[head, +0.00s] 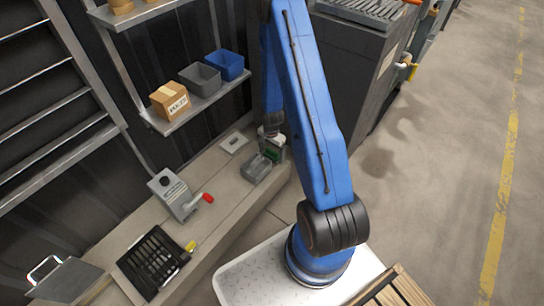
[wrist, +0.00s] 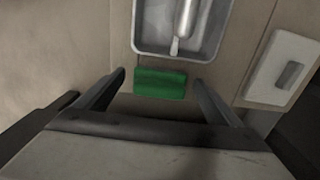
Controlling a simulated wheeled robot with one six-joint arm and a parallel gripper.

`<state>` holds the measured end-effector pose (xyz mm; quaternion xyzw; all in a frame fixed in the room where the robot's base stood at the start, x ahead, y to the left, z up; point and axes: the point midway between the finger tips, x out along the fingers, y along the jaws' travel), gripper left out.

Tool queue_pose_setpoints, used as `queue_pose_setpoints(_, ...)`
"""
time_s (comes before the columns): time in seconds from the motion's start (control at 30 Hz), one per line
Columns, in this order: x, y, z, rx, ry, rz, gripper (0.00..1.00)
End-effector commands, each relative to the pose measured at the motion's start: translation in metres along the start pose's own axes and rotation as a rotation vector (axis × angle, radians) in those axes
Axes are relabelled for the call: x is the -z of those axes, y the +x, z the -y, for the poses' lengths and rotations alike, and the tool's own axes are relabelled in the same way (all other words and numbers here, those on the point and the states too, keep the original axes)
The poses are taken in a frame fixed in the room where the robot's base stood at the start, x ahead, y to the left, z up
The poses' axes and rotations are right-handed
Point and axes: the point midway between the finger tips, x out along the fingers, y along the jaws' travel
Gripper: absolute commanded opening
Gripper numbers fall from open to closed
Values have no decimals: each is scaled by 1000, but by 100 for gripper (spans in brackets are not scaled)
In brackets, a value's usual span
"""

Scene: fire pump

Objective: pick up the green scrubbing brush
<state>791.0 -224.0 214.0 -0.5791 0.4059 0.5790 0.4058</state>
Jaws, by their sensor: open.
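The green scrubbing brush (wrist: 160,84) shows as a small green block in the wrist view, on the beige counter just below a grey tray. In the head view the green brush (head: 271,154) is a small patch beneath my gripper (head: 272,140), partly hidden by it. In the wrist view my gripper (wrist: 159,79) is open, with one dark finger to the left of the brush and one to the right. Gaps show between the fingers and the brush. I cannot tell the height of the fingertips over the counter.
The grey tray (wrist: 142,47) holding a pale metal handled item lies close beside the brush. A white plate (wrist: 267,83) with a grey piece is to the right. A grey box with a red knob (head: 174,194) and a black rack (head: 153,262) stand further along the counter.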

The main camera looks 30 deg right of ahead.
Motion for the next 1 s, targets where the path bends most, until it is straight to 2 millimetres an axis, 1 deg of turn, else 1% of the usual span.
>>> queue_pose_setpoints(0.03, 0, 0, 0, 0, 0, 0, 88)
queue_pose_setpoints(0.07, 0, 0, 0, 0, 0, 0, 86)
queue_pose_setpoints(0.1, 0, 0, 0, 0, 0, 0, 76)
queue_pose_setpoints(0.17, 0, 0, 0, 0, 0, 0, 62)
queue_pose_setpoints(0.2, 0, 0, 0, 0, 0, 0, 52)
queue_pose_setpoints(0.23, 0, 0, 0, 0, 0, 0, 45)
queue_pose_setpoints(0.3, 0, 0, 0, 0, 0, 0, 39)
queue_pose_setpoints(0.53, 0, -1, 0, 0, 0, 0, 39)
queue_pose_setpoints(0.67, 0, -9, 1, 2, 0, -1, 39)
queue_pose_setpoints(0.77, 0, -21, 1, 2, 0, -1, 39)
queue_pose_setpoints(1.0, 1, -60, 1, 3, 0, -2, 39)
